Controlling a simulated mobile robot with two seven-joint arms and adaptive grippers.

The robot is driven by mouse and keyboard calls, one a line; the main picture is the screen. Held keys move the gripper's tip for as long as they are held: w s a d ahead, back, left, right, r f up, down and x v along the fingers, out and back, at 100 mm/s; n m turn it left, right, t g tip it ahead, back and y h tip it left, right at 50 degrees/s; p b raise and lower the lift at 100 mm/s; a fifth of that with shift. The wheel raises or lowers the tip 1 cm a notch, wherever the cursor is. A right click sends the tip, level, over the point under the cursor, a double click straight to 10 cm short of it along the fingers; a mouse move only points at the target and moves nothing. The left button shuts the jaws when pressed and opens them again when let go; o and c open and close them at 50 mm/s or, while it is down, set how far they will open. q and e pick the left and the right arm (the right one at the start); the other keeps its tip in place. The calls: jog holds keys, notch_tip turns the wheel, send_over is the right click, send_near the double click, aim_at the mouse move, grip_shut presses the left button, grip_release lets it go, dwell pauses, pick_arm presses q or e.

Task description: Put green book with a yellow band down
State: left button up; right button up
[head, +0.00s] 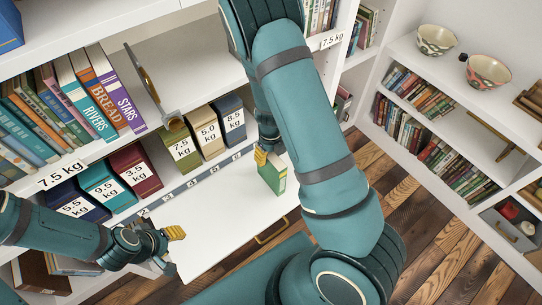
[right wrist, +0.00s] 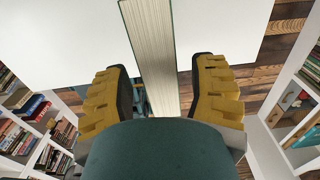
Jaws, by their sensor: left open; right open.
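The green book (head: 272,178) with a yellow band stands on the white pull-out surface, near its right end. In the right wrist view its page edges (right wrist: 152,55) face me between the fingers. My right gripper (head: 264,156) is at the book's top end, mostly hidden by my own arm in the head view. In the right wrist view the right gripper (right wrist: 160,95) is open, with a finger on each side of the book and visible gaps to it. My left gripper (head: 174,234) is open and empty at the left of the white surface.
The white pull-out surface (head: 215,225) is otherwise clear, with a brass handle (head: 271,232) on its front. Behind it stand weight-labelled boxes (head: 208,130). Books (head: 95,90) fill the upper left shelf. A brass-coloured stand (head: 150,85) sits on that shelf. Bowls (head: 487,71) stand at right.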

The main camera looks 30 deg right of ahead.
notch_tip(320, 180, up, 9)
jog(key=p, duration=0.3)
jog(key=shift+r, duration=0.15)
jog(key=s+a+f+n, duration=0.7)
jog(key=f+n, duration=0.1)
jog(key=n, duration=1)
jog(key=s+a+n+t+y, duration=0.1)
jog(key=a+n+t+y, duration=0.1)
jog(key=a+n, duration=0.8)
jog(key=n+y, duration=0.1)
jog(key=n, duration=0.4)
jog(key=shift+s+r+y, duration=0.2)
jog(key=shift+r+y, duration=0.1)
jog(key=shift+y, duration=0.1)
jog(key=shift+f, duration=0.1)
jog(key=f+b, duration=0.4)
jog(key=shift+s+a+f, duration=0.15)
jog(key=shift+s, duration=0.15)
